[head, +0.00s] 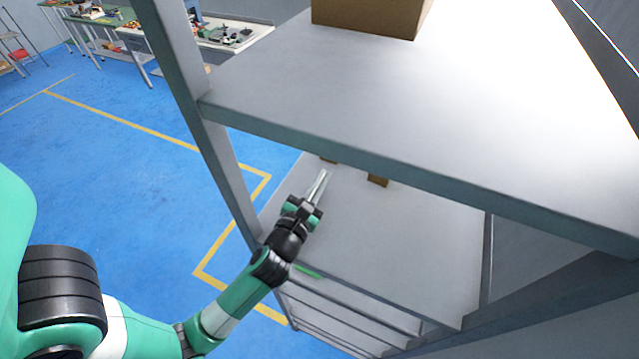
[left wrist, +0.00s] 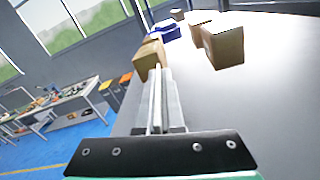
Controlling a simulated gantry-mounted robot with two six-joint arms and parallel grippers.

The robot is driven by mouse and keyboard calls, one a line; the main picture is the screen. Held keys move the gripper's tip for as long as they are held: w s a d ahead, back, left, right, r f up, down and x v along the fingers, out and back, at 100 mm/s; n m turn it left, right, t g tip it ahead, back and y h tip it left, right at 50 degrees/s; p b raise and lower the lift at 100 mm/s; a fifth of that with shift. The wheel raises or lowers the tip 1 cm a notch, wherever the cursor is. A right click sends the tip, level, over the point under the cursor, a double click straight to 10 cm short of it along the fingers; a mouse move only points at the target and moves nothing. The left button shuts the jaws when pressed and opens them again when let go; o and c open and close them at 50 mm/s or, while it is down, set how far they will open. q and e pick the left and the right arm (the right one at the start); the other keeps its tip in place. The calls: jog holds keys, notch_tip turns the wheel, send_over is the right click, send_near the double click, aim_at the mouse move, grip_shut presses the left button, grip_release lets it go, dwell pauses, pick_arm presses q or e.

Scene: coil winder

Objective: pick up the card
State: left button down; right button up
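I cannot make out a card for certain. A small flat green piece (head: 308,271) lies at the front edge of the lower shelf (head: 400,235), beside my left forearm; I cannot tell whether it is the card. My left gripper (head: 320,178) reaches in over the lower shelf, under the upper one, pointing toward the back. In the left wrist view its fingers (left wrist: 157,75) lie close together, with no object visible between them. My right gripper is not in view.
The upper shelf (head: 300,90) overhangs my left gripper, and a post (head: 190,90) stands to its left. Cardboard boxes (left wrist: 223,45) and a blue bin (left wrist: 166,30) stand farther along the shelf. Workbenches (head: 235,35) stand across the blue floor.

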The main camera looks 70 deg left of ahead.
pick_arm(q)
notch_tip(320, 180, up, 3)
jog(key=shift+f+p, duration=0.2)
jog(key=shift+p, duration=0.25)
jog(key=b+v, duration=0.1)
jog(key=v, duration=0.2)
jog(key=b+v, duration=0.1)
jog(key=v, duration=0.3)
jog(key=shift+s+d+f, duration=0.15)
jog(key=shift+d+f, duration=0.05)
jog(key=shift+d, duration=0.1)
jog(key=v, duration=0.3)
jog(key=p+v, duration=0.1)
jog(key=v, duration=0.5)
jog(key=shift+s+d+r+p, duration=0.1)
jog(key=shift+s+r+p, duration=0.05)
jog(key=shift+r+p, duration=0.15)
jog(key=shift+s+d, duration=0.25)
jog(key=shift+s, duration=0.25)
